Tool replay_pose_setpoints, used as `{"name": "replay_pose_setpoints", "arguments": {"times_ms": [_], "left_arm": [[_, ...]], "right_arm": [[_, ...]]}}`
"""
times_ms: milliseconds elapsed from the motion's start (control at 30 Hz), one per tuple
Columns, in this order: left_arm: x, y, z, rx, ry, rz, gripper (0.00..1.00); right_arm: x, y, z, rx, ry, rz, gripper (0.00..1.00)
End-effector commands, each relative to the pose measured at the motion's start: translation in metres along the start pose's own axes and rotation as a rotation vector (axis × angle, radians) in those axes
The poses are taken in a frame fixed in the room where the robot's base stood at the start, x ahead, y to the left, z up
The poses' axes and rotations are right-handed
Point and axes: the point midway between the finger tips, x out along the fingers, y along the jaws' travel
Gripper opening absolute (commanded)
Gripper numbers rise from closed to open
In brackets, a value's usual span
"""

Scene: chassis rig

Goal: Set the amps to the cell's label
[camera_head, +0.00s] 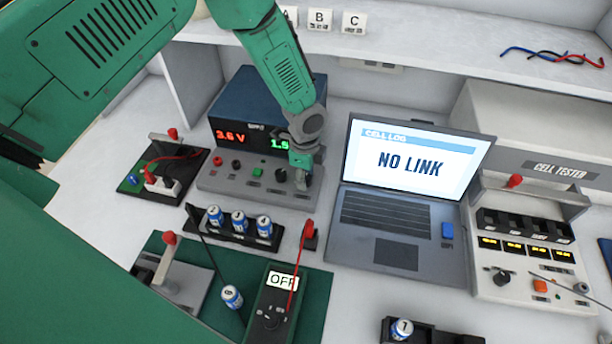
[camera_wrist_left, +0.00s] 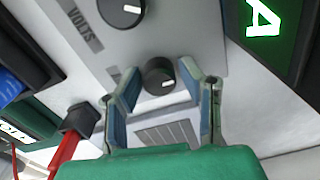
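The blue power supply (camera_head: 262,95) shows "3.6 V" in red and a green reading starting "1.5", partly hidden by my left arm. My left gripper (camera_head: 302,172) is over the right end of its grey control panel (camera_head: 225,178). In the left wrist view, its fingers (camera_wrist_left: 160,88) stand apart on either side of a black knob (camera_wrist_left: 159,76); firm contact cannot be seen. A knob marked VOLTS (camera_wrist_left: 122,10) is beside it. A blue-and-white cell (camera_head: 232,297) is on the green mat; its label is too small to read. My right gripper is not in view.
Several cells stand in a black rack (camera_head: 265,241) in front of the supply. A laptop (camera_head: 404,250) reading "NO LINK" is to the right, then a cell tester (camera_head: 520,290). A red lead (camera_head: 300,265) runs to the box marked OFF (camera_head: 282,281).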

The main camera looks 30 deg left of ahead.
Motion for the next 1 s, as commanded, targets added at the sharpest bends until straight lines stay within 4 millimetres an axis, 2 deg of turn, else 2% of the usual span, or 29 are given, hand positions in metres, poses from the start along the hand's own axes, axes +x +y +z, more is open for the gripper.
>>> {"name": "replay_pose_setpoints", "arguments": {"times_ms": [333, 433, 567, 800, 1000], "left_arm": [[-0.001, 0.001, 0.000, -0.001, 0.000, 0.000, 0.48], [-0.008, 0.000, 0.000, -0.001, 0.000, -0.001, 0.48], [-0.029, -0.001, 0.000, -0.002, 0.001, -0.003, 0.48], [-0.081, -0.002, 0.000, -0.001, 0.001, -0.003, 0.48], [-0.109, -0.002, 0.001, -0.002, 0.000, 0.001, 0.48]], "right_arm": [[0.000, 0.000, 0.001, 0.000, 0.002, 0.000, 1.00], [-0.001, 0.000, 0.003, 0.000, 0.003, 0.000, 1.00], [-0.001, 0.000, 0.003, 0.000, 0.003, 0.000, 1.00], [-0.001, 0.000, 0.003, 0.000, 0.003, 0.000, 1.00], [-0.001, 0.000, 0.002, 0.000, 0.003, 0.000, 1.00]]}}
